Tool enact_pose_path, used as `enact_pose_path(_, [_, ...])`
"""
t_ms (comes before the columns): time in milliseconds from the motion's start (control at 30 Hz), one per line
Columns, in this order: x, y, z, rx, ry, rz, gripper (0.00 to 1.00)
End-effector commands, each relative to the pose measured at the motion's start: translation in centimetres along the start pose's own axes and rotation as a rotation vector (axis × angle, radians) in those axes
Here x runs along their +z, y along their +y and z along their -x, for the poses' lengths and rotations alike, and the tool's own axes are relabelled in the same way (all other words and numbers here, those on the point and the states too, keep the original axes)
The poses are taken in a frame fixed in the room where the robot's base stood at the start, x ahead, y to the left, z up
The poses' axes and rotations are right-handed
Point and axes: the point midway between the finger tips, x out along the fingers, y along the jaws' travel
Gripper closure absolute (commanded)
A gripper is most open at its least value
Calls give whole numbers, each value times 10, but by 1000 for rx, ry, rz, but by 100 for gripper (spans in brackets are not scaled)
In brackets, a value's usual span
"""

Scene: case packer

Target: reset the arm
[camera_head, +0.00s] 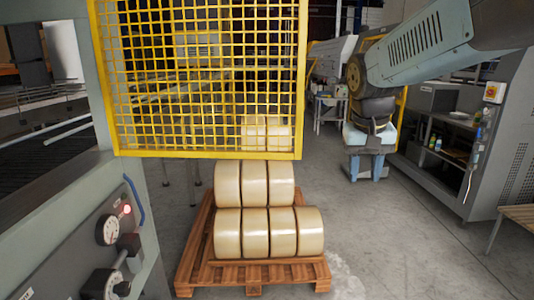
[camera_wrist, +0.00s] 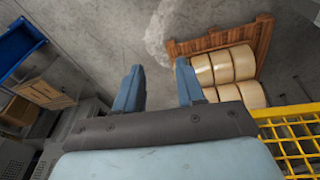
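My gripper (camera_head: 366,172) hangs from my grey-blue arm in the right part of the head view, fingers pointing down over bare floor. In the wrist view my gripper (camera_wrist: 157,75) shows two blue fingers spread apart, with only grey concrete floor between them. It is open and empty. It is to the right of the loaded pallet and apart from it.
A wooden pallet (camera_head: 196,262) carries cream rolls (camera_head: 255,185) in stacked rows. A yellow mesh guard (camera_head: 298,90) is above it. A control panel (camera_head: 110,250) stands at left, a grey workbench (camera_head: 445,185) at right. A blue bin (camera_wrist: 18,48) shows in the wrist view.

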Motion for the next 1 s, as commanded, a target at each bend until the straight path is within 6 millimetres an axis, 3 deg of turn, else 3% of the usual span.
enact_pose_path(300, [67,23,10,-59,163,54,61])
enact_pose_path(500, [99,33,7,-99,249,83,61])
enact_pose_path(700, [114,37,4,-120,291,98,61])
enact_pose_path(1000, [115,38,3,-122,295,101,61])
